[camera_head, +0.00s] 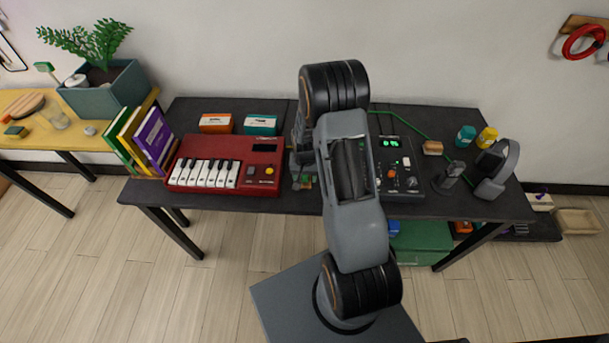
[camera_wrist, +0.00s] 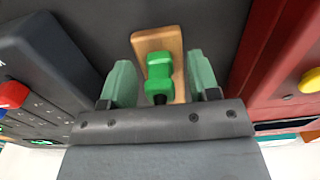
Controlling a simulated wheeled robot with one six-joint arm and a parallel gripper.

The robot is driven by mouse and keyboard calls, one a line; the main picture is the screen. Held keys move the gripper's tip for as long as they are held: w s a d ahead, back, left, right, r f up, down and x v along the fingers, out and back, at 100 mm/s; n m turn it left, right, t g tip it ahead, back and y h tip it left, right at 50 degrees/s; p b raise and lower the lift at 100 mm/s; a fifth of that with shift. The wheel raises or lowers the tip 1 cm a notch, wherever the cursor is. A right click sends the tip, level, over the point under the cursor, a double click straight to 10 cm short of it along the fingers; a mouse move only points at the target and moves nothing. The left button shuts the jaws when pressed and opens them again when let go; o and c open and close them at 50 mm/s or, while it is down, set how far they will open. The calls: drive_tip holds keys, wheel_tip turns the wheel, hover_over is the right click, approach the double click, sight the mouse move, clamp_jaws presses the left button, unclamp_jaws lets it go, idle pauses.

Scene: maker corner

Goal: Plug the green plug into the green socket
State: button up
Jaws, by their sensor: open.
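The green plug (camera_wrist: 159,72) lies over a small wooden block (camera_wrist: 150,42) on the dark table in the wrist view. My gripper (camera_wrist: 161,82) is open, with one pale green finger pad on each side of the plug and gaps between. In the head view my gripper (camera_head: 303,172) is low over the table, between the red keyboard and the dark control panel, partly hidden by my arm. A green cable (camera_head: 413,123) runs over the table behind the control panel (camera_head: 402,178). I cannot make out a green socket in either view.
The red keyboard (camera_head: 266,172) stands close on the left of my gripper. Orange (camera_head: 215,123) and teal (camera_head: 260,125) boxes stand behind it. Headphones (camera_head: 497,170), a teal jar (camera_head: 465,136) and a yellow jar (camera_head: 487,137) are at the right end of the table.

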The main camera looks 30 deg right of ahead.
drive_tip(key=shift+f, duration=0.2)
drive_tip(key=c, duration=1)
drive_tip(key=shift+r, duration=0.15)
drive_tip(key=shift+r, duration=0.6)
drive_tip(key=s+d+r, duration=0.1)
drive_tip(key=s+r, duration=0.3)
drive_tip(key=s+d+r+b, duration=0.1)
drive_tip(key=s+r, duration=0.2)
drive_tip(key=s, duration=0.2)
drive_tip(key=s+d+r, duration=0.1)
drive_tip(key=s+r, duration=0.3)
drive_tip(key=shift+s+d+r+b, duration=0.25)
drive_tip(key=shift+d+r+b, duration=0.05)
drive_tip(key=shift+d, duration=0.1)
